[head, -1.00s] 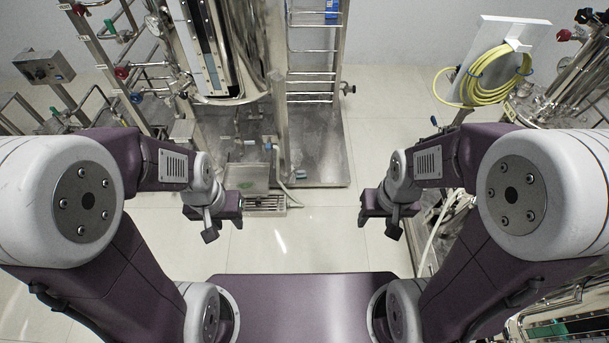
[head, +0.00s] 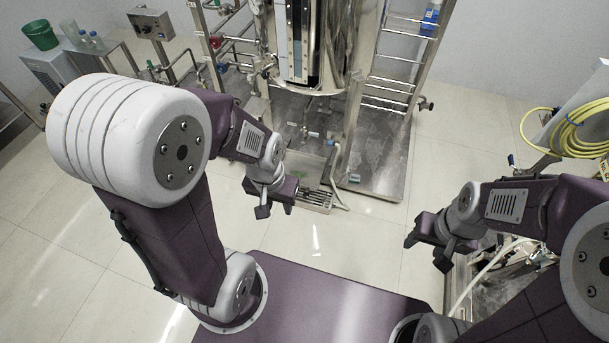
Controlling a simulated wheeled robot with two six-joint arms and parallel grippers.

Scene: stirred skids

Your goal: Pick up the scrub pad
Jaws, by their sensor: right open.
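I cannot make out a scrub pad for certain in the head view. My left gripper (head: 265,205) hangs in front of the skid's low floor tray, above the tiled floor, with nothing visible in it. My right gripper (head: 430,250) is open and empty above the floor at the right, apart from any object.
A steel skid base (head: 385,170) with a vessel (head: 325,50) and ladder-like rails (head: 390,75) stands ahead. A slatted floor tray (head: 318,197) lies at its front. A green bucket (head: 40,34) stands at the back left. A yellow hose coil (head: 580,130) hangs at right. Floor between my arms is clear.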

